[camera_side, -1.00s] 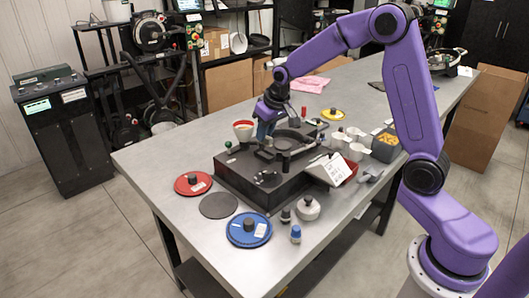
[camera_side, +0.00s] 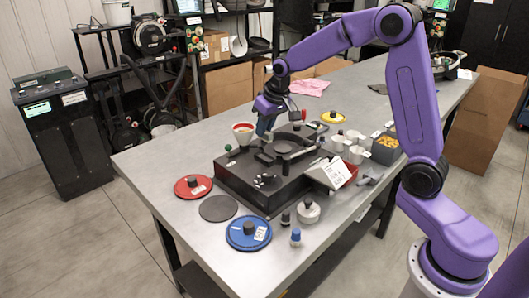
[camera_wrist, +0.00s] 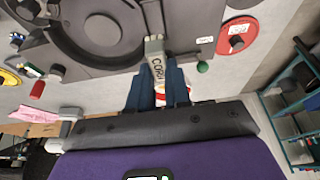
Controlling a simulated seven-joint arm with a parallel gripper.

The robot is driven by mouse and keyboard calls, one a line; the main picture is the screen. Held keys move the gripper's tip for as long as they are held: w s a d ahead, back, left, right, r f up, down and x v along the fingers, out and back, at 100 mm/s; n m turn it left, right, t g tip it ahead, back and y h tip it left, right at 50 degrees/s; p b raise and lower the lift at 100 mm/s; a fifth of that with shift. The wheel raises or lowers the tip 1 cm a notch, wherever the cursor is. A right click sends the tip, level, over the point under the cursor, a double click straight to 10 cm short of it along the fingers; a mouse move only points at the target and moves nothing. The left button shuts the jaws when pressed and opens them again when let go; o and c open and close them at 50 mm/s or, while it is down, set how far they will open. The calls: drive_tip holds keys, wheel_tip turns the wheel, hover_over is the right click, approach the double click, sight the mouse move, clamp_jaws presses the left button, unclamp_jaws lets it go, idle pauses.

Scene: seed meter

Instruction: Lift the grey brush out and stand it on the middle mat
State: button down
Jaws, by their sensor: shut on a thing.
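My gripper (camera_wrist: 158,88) is shut on the grey brush (camera_wrist: 155,48), whose lettered grey body shows between the fingers in the wrist view. In the side view my gripper (camera_side: 264,126) is over the back left part of the black seed meter (camera_side: 268,185), near a white and red cup. The brush's lower end is not clear, so I cannot tell whether it is free of the meter. The bare dark round mat (camera_side: 218,208) lies between a red disc (camera_side: 193,187) and a blue disc (camera_side: 248,232), each with a dark knob on it.
The white and red cup (camera_side: 243,132) stands behind the meter. A white sloped label stand (camera_side: 331,172), white cups (camera_side: 355,154) and a grey bin of yellow pieces (camera_side: 385,150) are to its right. A blue-capped bottle (camera_side: 295,237) is near the front edge.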

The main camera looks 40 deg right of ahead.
drive_tip(key=a+f, duration=0.4)
drive_tip(key=a, duration=0.4)
drive_tip(key=a+f, duration=0.3)
drive_tip(key=a, duration=0.5)
drive_tip(key=shift+w+d+f, duration=0.1)
drive_tip(key=shift+w+f, duration=0.05)
drive_tip(key=shift+f, duration=1.5)
drive_tip(key=shift+w+d+f, duration=0.1)
drive_tip(key=shift+f, duration=1.55)
drive_tip(key=shift+f, duration=0.5)
drive_tip(key=c, duration=0.8)
unclamp_jaws()
drive_tip(key=shift+o, duration=0.2)
wheel_tip(320, 180, up, 6)
